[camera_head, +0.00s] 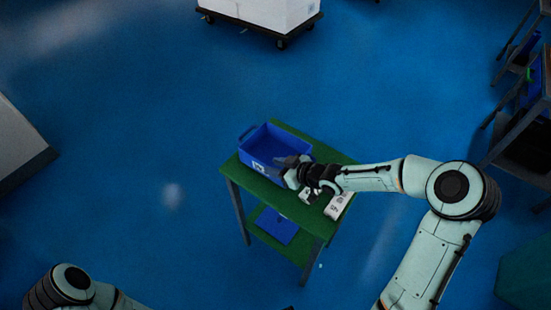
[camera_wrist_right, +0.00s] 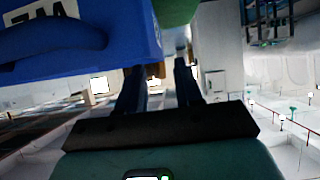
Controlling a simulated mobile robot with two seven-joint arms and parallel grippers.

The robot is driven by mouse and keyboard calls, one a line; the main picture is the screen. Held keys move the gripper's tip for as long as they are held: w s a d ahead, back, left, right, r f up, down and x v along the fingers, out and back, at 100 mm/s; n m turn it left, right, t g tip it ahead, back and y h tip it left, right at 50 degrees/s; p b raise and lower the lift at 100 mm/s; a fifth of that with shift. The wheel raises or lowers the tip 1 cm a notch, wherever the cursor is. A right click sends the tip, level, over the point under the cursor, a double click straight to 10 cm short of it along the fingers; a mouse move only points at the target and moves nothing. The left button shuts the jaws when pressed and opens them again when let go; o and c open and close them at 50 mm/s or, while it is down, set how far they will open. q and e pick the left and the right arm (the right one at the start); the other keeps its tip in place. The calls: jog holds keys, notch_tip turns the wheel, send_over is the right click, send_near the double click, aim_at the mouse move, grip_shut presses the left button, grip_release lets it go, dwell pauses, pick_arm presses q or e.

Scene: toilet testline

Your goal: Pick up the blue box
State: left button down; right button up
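The blue box (camera_head: 262,149) is an open-topped bin with a label on its front. It stands on the green table (camera_head: 232,172), towards the table's far left, with a handle on its left end. My right gripper (camera_head: 283,162) is at the box's right side in the head view, and whether it touches the box is unclear. In the right wrist view, the box (camera_wrist_right: 115,30) fills the upper left, and the fingers of my right gripper (camera_wrist_right: 160,82) are apart with nothing clearly held between them. My left gripper is out of view; only part of the left arm shows.
White items (camera_head: 338,205) lie on the table's right part, under my right arm. A blue object (camera_head: 277,225) is on the lower shelf. A white load on a wheeled cart (camera_head: 265,12) stands at the back. Shelves (camera_head: 525,125) are at the right. The blue floor left of the table is clear.

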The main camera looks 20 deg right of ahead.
aim_at(261, 162)
jog(key=shift+x, duration=0.95)
jog(key=b+x, duration=0.2)
jog(key=x, duration=0.2)
jog(key=shift+w+a, duration=0.1)
jog(key=shift+w, duration=0.1)
jog(key=shift+w+a+f, duration=0.1)
jog(key=shift+w+a, duration=0.05)
jog(key=shift+w, duration=0.2)
grip_shut()
